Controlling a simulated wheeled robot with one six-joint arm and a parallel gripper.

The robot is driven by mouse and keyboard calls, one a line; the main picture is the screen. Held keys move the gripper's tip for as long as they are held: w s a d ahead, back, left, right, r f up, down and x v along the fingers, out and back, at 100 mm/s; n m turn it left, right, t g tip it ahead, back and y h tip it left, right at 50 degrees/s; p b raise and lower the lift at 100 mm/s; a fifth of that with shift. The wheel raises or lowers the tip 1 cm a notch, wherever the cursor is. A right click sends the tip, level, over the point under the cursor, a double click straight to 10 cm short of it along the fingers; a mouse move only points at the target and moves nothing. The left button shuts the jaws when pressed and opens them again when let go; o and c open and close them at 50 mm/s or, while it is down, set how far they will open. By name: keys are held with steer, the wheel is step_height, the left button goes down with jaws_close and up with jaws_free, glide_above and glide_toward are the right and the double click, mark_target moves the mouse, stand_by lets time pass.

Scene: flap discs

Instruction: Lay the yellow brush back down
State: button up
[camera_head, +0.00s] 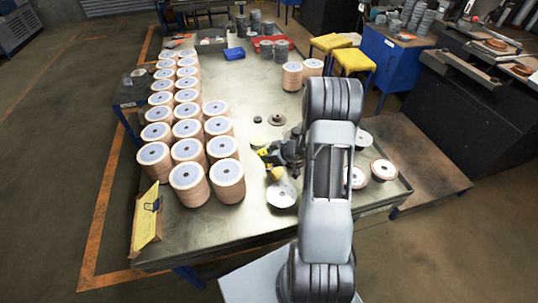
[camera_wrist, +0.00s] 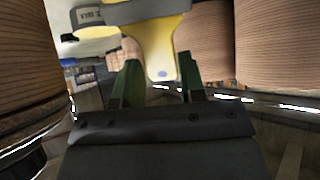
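The yellow brush shows in the wrist view (camera_wrist: 160,45), its yellow handle between the two green fingers of my gripper (camera_wrist: 160,82). The fingers sit against both sides of the handle, so my gripper looks shut on it. A grey band with lettering is at the upper left of the wrist view. In the head view my gripper (camera_head: 268,160) is low over the middle of the table (camera_head: 250,90), with yellow showing beside it. My arm hides part of the area. I cannot tell whether the brush touches the tabletop.
Rows of flap disc stacks (camera_head: 187,175) stand close to the left of my gripper. A metal disc (camera_head: 281,195) lies just in front of it, and small discs (camera_head: 277,119) lie behind. More discs (camera_head: 383,169) are at the right edge. The table's back middle is mostly bare.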

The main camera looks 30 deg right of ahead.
steer(key=o, duration=0.4)
steer(key=shift+o, duration=0.2)
steer(key=v, duration=1.3)
steer(key=shift+s+d+r, duration=0.25)
